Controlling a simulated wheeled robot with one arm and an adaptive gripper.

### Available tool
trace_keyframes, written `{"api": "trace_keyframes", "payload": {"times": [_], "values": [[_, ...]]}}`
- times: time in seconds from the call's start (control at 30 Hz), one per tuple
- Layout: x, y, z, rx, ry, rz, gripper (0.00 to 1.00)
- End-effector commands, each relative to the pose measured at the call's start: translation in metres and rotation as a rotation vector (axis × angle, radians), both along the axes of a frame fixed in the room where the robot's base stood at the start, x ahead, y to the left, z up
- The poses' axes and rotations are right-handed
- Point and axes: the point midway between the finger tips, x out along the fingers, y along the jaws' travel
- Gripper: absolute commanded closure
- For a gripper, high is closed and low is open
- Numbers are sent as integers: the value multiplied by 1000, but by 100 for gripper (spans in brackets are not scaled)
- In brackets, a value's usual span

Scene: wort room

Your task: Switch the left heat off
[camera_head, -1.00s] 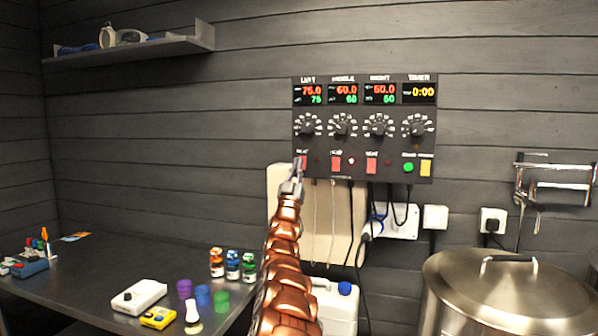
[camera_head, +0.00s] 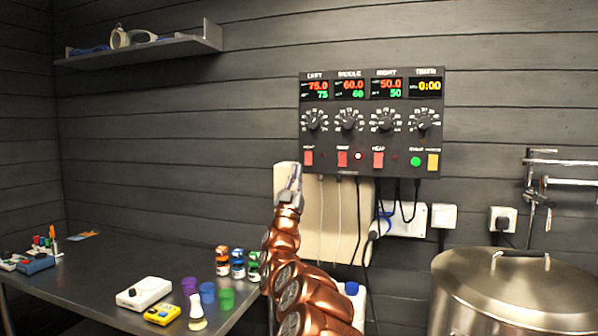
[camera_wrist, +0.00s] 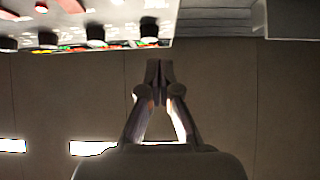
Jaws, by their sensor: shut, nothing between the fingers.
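The control panel (camera_head: 370,125) hangs on the dark wall, with LEFT, MIDDLE, RIGHT and TIMER columns. The left heat switch (camera_head: 308,158) is a red rocker at its lower left; its position is too small to tell. The small lamp beside it (camera_head: 322,159) looks dark. The left display (camera_head: 314,89) reads 75.0 over 75. My gripper (camera_head: 295,170) is shut and empty, just below and left of that switch and apart from it in the picture. In the wrist view my shut fingertips (camera_wrist: 158,66) are beside the panel edge (camera_wrist: 125,43), against bare wall.
Cables hang under the panel before a pale board (camera_head: 328,215). A steel kettle (camera_head: 515,300) stands at lower right. A table (camera_head: 120,255) with small items is at left.

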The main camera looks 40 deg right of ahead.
Motion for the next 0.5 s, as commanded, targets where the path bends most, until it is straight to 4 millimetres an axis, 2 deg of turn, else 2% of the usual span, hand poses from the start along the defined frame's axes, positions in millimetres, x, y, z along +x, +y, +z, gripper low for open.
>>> {"api": "trace_keyframes", "payload": {"times": [0.5], "values": [[-15,30,-28,1,1,1,100]]}}
